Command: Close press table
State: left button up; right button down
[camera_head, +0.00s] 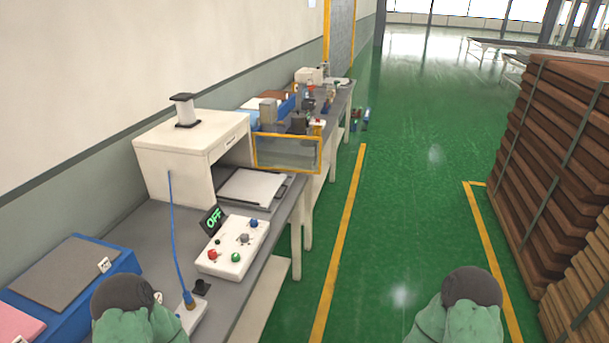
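A white press housing (160,165) with an open front stands on the grey workbench (130,222) along the left wall. A dark-framed press table (284,189) with a pale flat top sticks out of the opening, pulled out toward the aisle. In front of it sits a white control box (240,257) with red, green, grey and blue controls and a small display (212,220) reading OFF. Two green-and-dark parts of my arms show at the bottom edge. Neither gripper is in view.
A blue tray (95,262) with a grey pad is at the near left. A yellow-framed clear panel (286,153) stands beyond the press table. Stacked brown slabs (565,150) are at right. The green aisle (400,210) between bench and stacks is clear.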

aim_at(258, 188)
jog(key=i+l, duration=0.7)
jog(key=i, duration=0.2)
jog(key=i+l, duration=0.7)
jog(key=i, duration=0.15)
jog(key=i+l+u, duration=0.25)
jog(key=u, duration=0.15)
jog(key=i+l+u, duration=0.25)
jog(key=u, duration=0.15)
jog(key=i+l+u, duration=0.15)
jog(key=l+u, duration=0.2)
jog(key=l, duration=0.2)
